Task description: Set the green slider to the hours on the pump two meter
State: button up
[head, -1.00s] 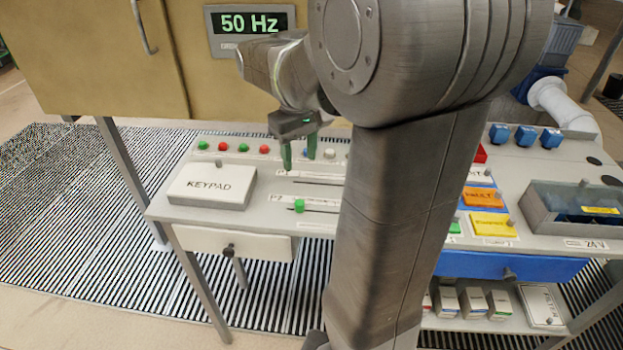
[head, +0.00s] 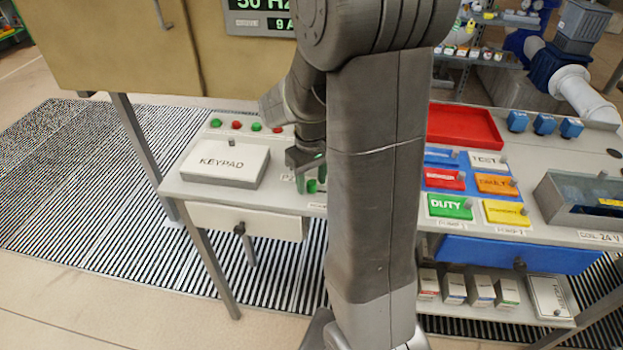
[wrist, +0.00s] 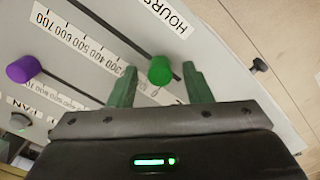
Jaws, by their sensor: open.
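The green slider knob (wrist: 160,70) shows in the wrist view at the low-number end of its slot, near the label HOURS (wrist: 168,14). Its printed scale (wrist: 75,45) runs up to 700 toward the upper left. My gripper (wrist: 159,77) is open, with one green finger on each side of the knob; I cannot tell whether either touches it. In the head view my gripper (head: 311,182) is low over the panel around the green knob (head: 312,187). A meter display (head: 262,12) on the cabinet reads 50 Hz and 9 A, cut off at the top; no hours reading is visible.
A purple knob (wrist: 22,68) sits on a neighbouring slider. The keypad box (head: 225,163) is left of my gripper, with red and green buttons (head: 236,125) behind it. My arm hides the panel's right part. Labelled blocks (head: 450,206) and a red tray (head: 465,127) are farther right.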

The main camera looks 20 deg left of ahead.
jog(key=shift+f, duration=0.1)
grip_shut()
jog(key=d, duration=0.3)
jog(key=w+d, duration=0.1)
jog(key=d, duration=0.3)
jog(key=w+d, duration=0.1)
jog(key=d, duration=0.2)
jog(key=shift+w+d, duration=0.15)
jog(key=shift+w, duration=0.1)
grip_release()
notch_tip(320, 180, up, 14)
dwell(0.4)
